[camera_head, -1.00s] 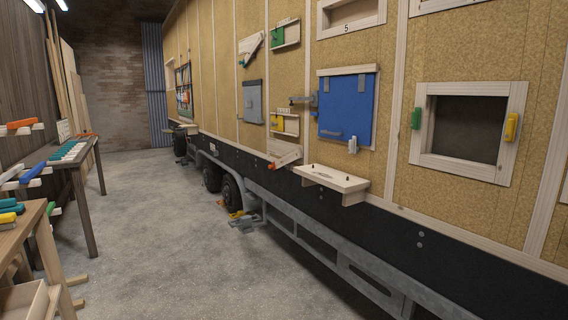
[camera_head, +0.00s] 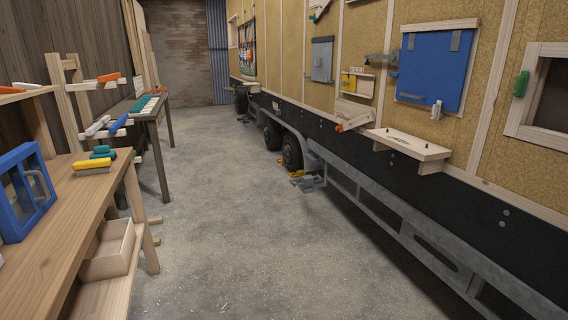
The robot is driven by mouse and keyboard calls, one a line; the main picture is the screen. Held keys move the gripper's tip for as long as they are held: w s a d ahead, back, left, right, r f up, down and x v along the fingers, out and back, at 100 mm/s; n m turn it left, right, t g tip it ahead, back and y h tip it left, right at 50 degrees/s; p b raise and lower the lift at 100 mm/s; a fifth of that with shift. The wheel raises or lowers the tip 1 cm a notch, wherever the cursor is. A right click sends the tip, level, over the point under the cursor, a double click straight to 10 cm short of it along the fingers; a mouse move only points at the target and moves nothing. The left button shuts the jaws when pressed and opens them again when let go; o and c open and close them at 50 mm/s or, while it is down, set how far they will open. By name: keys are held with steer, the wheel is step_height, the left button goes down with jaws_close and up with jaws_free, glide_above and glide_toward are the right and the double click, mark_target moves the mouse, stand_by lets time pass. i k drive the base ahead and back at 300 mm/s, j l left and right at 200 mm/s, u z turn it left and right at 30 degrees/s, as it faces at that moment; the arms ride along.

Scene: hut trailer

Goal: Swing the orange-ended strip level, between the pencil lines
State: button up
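A pale wooden strip (camera_head: 354,111) with an orange end (camera_head: 340,127) is on the tan trailer wall, below a small yellow piece (camera_head: 348,82) and left of the blue panel (camera_head: 433,70). It appears tilted, with the orange end low at its left. Pencil lines are too small to make out from here. My gripper is not in view.
A wooden shelf (camera_head: 407,144) juts from the wall right of the strip. On the left stand a workbench (camera_head: 75,210) with a blue frame (camera_head: 26,190) and a narrow table (camera_head: 160,107). The concrete floor (camera_head: 235,235) between them and the trailer is clear.

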mark_target(368, 117)
steer(key=i, duration=3.75)
steer(key=i+u, duration=0.15)
steer(key=i, duration=0.3)
steer(key=i+l+u, duration=0.1)
steer(key=i, duration=0.35)
steer(key=i+l+u, duration=0.15)
steer(key=i, duration=0.25)
